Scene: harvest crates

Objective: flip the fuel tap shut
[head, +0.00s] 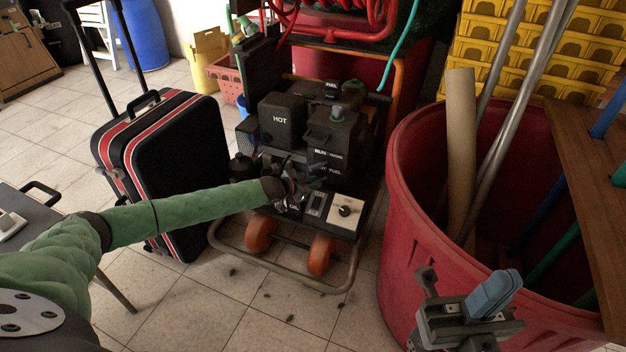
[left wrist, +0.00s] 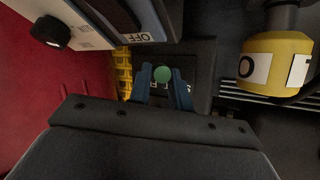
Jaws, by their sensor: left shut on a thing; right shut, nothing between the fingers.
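The black machine (head: 300,135) stands on a wheeled frame and has a FUEL label (head: 335,171) on its front, low on the right. My left gripper (head: 292,194) reaches its front just left of that label. In the left wrist view, a small round green knob (left wrist: 162,74) sits between the blue fingers of my left gripper (left wrist: 164,84), which are shut on it. I take it for the end of the fuel tap's lever; the lever itself is mostly hidden. My right gripper (head: 496,291) is shut and empty in front of the red bin.
A white panel with a black dial (head: 345,210) sits right of my left gripper, beside a switch marked OFF (left wrist: 145,38). A yellow labelled part (left wrist: 275,62) is at the right in the wrist view. A black suitcase (head: 165,150) and a red bin (head: 415,190) flank the machine.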

